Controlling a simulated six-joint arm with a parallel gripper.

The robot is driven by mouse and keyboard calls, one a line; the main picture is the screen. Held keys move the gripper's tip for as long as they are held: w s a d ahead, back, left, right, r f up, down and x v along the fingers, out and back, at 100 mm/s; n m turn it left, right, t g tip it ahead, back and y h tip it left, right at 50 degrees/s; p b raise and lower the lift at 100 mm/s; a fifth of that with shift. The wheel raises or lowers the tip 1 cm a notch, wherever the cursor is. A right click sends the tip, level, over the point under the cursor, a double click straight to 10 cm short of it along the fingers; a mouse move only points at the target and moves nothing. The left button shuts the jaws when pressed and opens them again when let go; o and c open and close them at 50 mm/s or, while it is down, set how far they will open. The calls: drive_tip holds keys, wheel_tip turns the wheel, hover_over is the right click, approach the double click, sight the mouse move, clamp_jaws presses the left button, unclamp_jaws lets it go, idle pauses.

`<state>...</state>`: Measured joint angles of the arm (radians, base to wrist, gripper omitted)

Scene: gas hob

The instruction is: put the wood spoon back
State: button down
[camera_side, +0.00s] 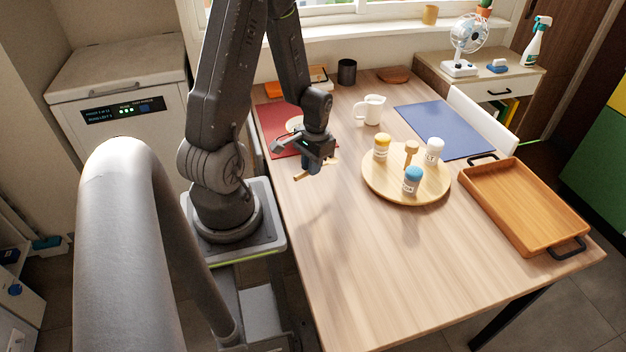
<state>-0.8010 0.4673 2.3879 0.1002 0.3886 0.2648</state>
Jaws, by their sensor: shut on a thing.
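My gripper (316,167) is shut on the wood spoon (301,177), a light wooden piece that sticks out on both sides of the jaws. It is held above the left part of the table, just in front of the red placemat (275,145). The jaws hide the middle of the spoon, and its bowl end cannot be told apart. A dark cup (347,72) stands upright at the back of the table.
A round wooden board (380,189) carries several jars and a small wooden item. A white mug (371,109), a blue placemat (445,130) and a wooden tray with black handles (510,225) are farther right. The table's front is clear.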

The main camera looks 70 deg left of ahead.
sight(310, 183)
drive_tip(key=shift+w+a+f+n+t+y, duration=0.15)
drive_tip(key=shift+a+f+n, duration=0.5)
drive_tip(key=shift+f, duration=0.55)
drive_tip(key=shift+w+a+f+n+t+y, duration=0.15)
drive_tip(key=shift+a+f+n, duration=0.45)
drive_tip(key=shift+f, duration=0.6)
drive_tip(key=shift+w+a+f+n+t, duration=0.1)
drive_tip(key=shift+a+f+n+t, duration=0.1)
drive_tip(key=shift+a+f+n, duration=0.75)
drive_tip(key=shift+d+f, duration=0.35)
drive_tip(key=shift+d, duration=0.1)
drive_tip(key=c, duration=1.1)
unclamp_jaws()
drive_tip(key=shift+r, duration=0.15)
